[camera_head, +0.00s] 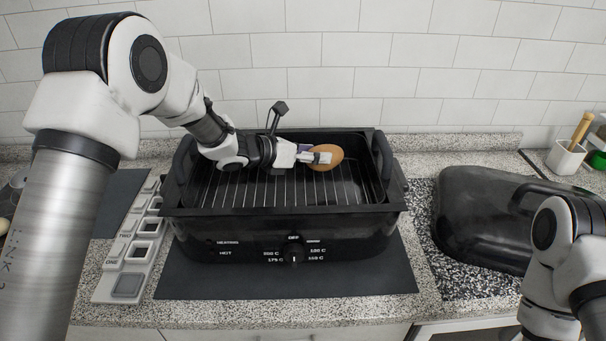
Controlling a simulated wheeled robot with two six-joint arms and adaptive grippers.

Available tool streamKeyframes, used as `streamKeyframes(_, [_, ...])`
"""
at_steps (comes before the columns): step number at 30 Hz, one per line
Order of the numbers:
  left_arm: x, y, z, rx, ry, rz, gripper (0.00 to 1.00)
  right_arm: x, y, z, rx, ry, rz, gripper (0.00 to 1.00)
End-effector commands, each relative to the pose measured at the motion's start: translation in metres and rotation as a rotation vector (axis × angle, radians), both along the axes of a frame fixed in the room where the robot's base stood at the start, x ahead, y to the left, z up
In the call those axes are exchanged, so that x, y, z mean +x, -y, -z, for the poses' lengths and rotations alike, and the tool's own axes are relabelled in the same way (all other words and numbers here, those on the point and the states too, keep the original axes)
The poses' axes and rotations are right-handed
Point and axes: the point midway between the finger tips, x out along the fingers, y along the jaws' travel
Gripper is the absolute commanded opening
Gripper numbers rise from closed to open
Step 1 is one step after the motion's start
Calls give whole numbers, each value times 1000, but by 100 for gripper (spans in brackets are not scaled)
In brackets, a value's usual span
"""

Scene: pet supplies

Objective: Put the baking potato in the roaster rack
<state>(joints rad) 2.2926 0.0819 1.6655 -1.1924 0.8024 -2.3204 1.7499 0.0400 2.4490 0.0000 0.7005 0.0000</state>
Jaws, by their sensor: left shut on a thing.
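The baking potato (325,158) is brown and oval. My left gripper (319,157) is shut on it, reaching in from the left over the black roaster. The roaster rack (262,190) is a wire grid inside the roaster (285,238). The potato is over the back, right-of-centre part of the rack; I cannot tell whether it touches the wires. My right arm shows at the lower right, but its gripper is not visible.
The black roaster lid (478,215) lies on the counter to the right. A dark mat (290,284) lies under the roaster. A white pot with a wooden-handled tool (566,158) is at the back right.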

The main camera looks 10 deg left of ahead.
Motion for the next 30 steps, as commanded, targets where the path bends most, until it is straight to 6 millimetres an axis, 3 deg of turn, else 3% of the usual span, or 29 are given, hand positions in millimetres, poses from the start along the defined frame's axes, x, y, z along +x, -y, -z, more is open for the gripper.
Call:
streamKeyframes(12, [0,0,73,0,-3,0,19,0,0,-25,0,-1,0,40])
streamKeyframes(24, [0,0,83,0,-1,0,19,0,0,-18,0,-2,0,40])
streamKeyframes(25, [0,0,83,1,-2,-1,63,0,0,-18,0,-2,0,40])
streamKeyframes(27, [0,0,81,1,-2,-1,86,0,0,-19,0,-2,0,40])
streamKeyframes(30, [0,0,81,1,-2,0,86,0,0,-19,0,-1,0,40])
